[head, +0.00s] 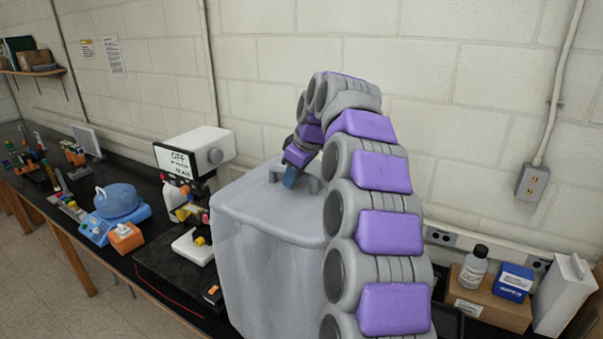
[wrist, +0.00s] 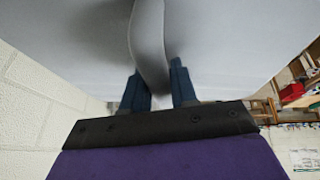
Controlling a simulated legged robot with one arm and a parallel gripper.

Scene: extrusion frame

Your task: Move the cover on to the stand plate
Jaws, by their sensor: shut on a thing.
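The cover (head: 265,255) is a large light-grey box with rounded edges, roughly upright, in the middle of the head view. Its top handle (head: 313,184) is partly hidden by my gripper (head: 290,178). In the wrist view the grey handle (wrist: 150,45) runs between the two dark blue fingers of my gripper (wrist: 159,88), which is shut on it. A dark plate (head: 160,262) under a white instrument lies just left of the cover; I cannot tell if it is the stand plate. The cover's lower edge is out of view, so I cannot tell what it rests on.
The white instrument (head: 195,150) with a sign stands close left of the cover. A blue device (head: 115,212) and an orange block (head: 126,237) are farther left on the black bench. A cardboard box (head: 490,305) with a bottle (head: 473,267) stands right. The block wall is behind.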

